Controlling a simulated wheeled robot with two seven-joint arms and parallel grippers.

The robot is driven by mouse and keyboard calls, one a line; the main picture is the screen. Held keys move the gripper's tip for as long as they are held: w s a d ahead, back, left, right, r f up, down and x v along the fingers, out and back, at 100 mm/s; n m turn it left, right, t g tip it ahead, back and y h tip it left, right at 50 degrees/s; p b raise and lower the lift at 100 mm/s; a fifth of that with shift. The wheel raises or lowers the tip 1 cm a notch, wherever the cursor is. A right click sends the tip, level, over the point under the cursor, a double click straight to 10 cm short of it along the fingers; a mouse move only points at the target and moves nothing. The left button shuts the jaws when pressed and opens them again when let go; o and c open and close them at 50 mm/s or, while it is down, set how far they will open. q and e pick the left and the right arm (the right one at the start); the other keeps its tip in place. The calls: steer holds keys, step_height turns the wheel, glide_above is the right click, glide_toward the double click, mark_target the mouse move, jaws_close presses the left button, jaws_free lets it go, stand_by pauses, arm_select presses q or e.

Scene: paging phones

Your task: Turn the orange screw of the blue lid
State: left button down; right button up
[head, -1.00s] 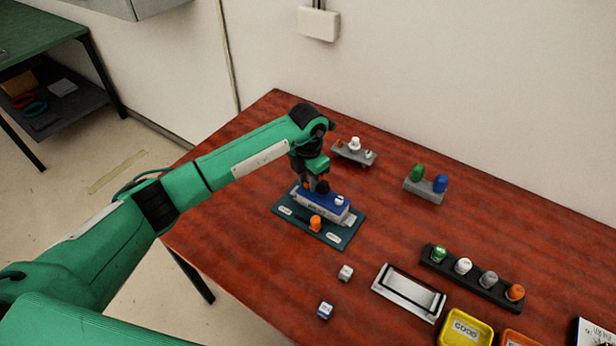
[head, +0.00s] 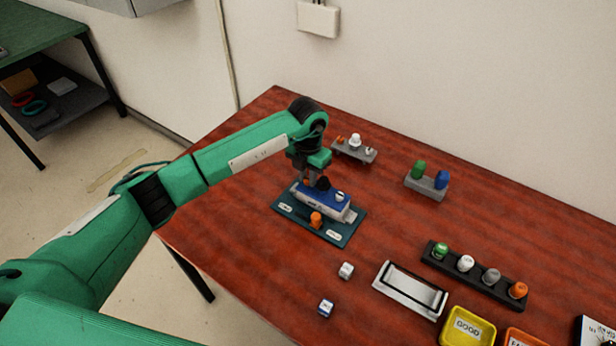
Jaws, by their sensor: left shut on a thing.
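The blue lid (head: 322,201) lies on top of a light grey box on a dark teal mat (head: 347,236). My left gripper (head: 310,184) points down at the left end of the lid and is shut on the orange screw there. Only a little orange shows at the fingers; the rest of the screw is hidden. A white screw (head: 340,197) stands at the lid's right end. An orange knob (head: 315,220) stands in front of the box on the mat. My right gripper is not in view.
Behind stand a grey holder (head: 354,151) with small parts and a block (head: 425,190) with green and blue caps. To the right are a dark rack (head: 475,275) of coloured caps, a metal tray (head: 408,291) and a yellow bin (head: 467,328). Two small cubes lie in front.

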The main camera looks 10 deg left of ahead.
arm_select(q)
steer(key=n+b, duration=0.1)
steer(key=n, duration=0.2)
steer(key=shift+f+n, duration=0.1)
steer(key=shift+n, duration=0.3)
steer(key=n+b, duration=0.1)
steer(key=n, duration=0.2)
steer(key=shift+n, duration=0.3)
steer(key=n+b, duration=0.1)
steer(key=n, duration=0.3)
steer(key=shift+n+b, duration=0.35)
steer(key=shift+n, duration=1.55)
steer(key=c, duration=1.6)
jaws_free()
steer(key=shift+r, duration=0.2)
